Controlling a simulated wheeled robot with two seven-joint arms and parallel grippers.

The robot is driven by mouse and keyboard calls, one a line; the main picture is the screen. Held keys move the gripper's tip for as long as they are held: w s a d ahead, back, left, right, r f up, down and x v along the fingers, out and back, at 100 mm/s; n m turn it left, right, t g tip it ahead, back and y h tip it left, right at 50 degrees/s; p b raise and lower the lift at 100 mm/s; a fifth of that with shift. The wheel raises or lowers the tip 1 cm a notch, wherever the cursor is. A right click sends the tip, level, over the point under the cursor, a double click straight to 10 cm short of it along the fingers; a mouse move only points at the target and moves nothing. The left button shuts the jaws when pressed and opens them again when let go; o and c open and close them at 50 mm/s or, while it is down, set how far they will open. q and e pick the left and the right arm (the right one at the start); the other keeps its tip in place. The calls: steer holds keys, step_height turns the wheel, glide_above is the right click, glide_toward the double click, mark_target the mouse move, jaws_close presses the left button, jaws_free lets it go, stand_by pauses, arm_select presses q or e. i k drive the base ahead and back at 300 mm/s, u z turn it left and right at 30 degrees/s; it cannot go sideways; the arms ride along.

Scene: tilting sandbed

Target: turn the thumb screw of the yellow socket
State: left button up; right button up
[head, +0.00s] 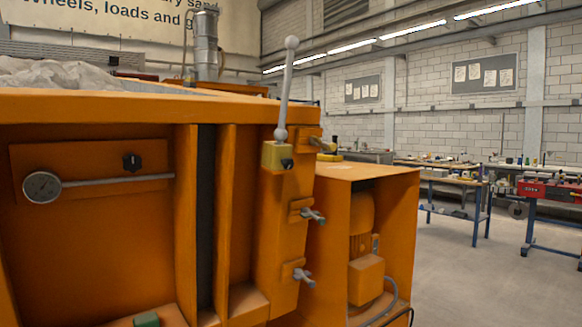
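The yellow socket (273,155) sits on the upper right corner post of the orange sandbed machine. A grey lever (286,88) with a ball at its top and another near its foot stands almost upright in the socket. A small dark part, apparently the thumb screw (287,163), shows on the socket's right side; its exact shape is too small to tell. Neither of my grippers is in view, and nothing touches the socket or the lever.
Grey wing-shaped clamps (313,215) and (304,277) stick out from the post below the socket. An orange motor housing (395,185) stands right. Open floor (465,275) lies beyond.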

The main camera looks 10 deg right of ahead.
mark_target(287, 162)
steer(key=u, duration=1.1)
steer(key=i, duration=0.9)
steer(key=z, duration=0.9)
